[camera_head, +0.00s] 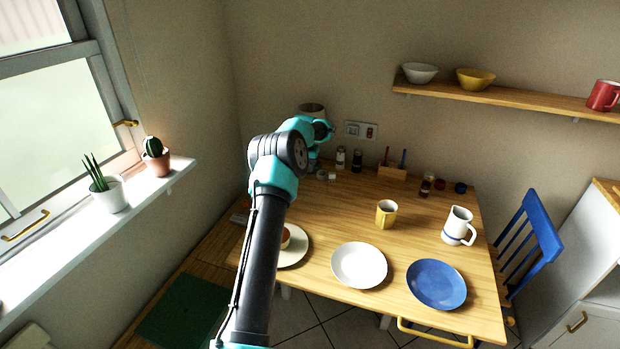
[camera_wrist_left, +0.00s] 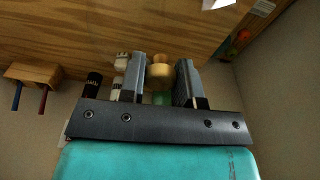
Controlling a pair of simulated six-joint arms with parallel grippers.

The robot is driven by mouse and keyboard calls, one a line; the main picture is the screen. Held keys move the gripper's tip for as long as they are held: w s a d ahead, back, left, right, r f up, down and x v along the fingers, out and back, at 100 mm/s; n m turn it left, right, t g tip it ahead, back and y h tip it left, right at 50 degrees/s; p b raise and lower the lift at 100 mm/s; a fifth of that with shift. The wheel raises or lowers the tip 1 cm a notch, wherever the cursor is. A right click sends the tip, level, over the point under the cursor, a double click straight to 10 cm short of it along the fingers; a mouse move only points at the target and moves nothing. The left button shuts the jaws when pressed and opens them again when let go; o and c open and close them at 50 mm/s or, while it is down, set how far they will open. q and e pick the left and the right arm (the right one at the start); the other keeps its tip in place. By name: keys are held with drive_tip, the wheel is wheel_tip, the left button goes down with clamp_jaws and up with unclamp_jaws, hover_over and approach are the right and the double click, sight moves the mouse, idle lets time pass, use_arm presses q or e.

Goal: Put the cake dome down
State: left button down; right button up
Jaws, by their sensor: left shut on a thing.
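My left gripper (camera_wrist_left: 160,64) is shut on a round, wood-coloured knob (camera_wrist_left: 161,76), which I take to be the cake dome's handle. The dome's body cannot be made out in either view. In the head view my left arm reaches over the table's back left, and its wrist hides the fingers. A brown cake (camera_head: 285,238) sits uncovered on a pale plate (camera_head: 294,257) at the table's front left, partly behind my arm. My right gripper is in neither view.
The wooden table (camera_head: 330,220) also bears a white plate (camera_head: 359,265), a blue plate (camera_head: 437,285), a yellow cup (camera_head: 386,214) and a white jug (camera_head: 458,226). Jars (camera_head: 356,160) and a wooden holder (camera_head: 392,173) stand at the back. Some bare wood shows mid-table.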

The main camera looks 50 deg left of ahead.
use_arm(q)
drive_tip(key=shift+r, duration=0.1)
drive_tip(key=shift+f, duration=2.6)
drive_tip(key=c, duration=0.8)
unclamp_jaws()
drive_tip(key=r, duration=0.4)
drive_tip(key=s+r, duration=0.1)
drive_tip(key=r, duration=0.7)
drive_tip(key=shift+s+d, duration=0.15)
drive_tip(key=shift+d, duration=0.2)
